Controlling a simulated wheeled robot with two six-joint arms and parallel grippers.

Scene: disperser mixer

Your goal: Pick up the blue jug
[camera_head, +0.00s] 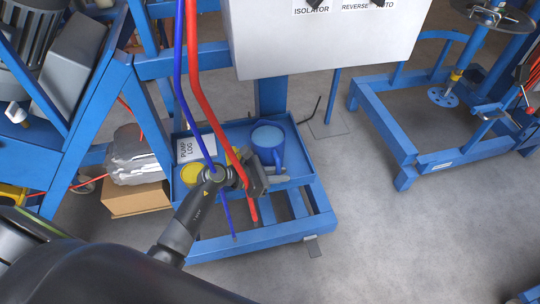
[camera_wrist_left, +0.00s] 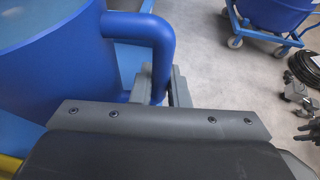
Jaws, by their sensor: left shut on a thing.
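The blue jug (camera_head: 267,137) stands upright in the blue tray (camera_head: 304,160) of the frame in the head view. Its handle points toward me. My left gripper (camera_head: 274,177) is at the near side of the jug, at the handle. In the left wrist view the jug's large round body (camera_wrist_left: 50,60) fills the left side and its curved handle (camera_wrist_left: 150,28) comes down between the fingers. The left gripper (camera_wrist_left: 160,88) is shut on the handle's lower part. My right gripper is not in view.
A yellow container (camera_head: 191,174) and a paper marked PUMP LOG (camera_head: 196,148) are in the tray left of the jug. Red (camera_head: 205,90) and blue (camera_head: 181,85) hoses hang in front. A grey control box (camera_head: 325,45) is above.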

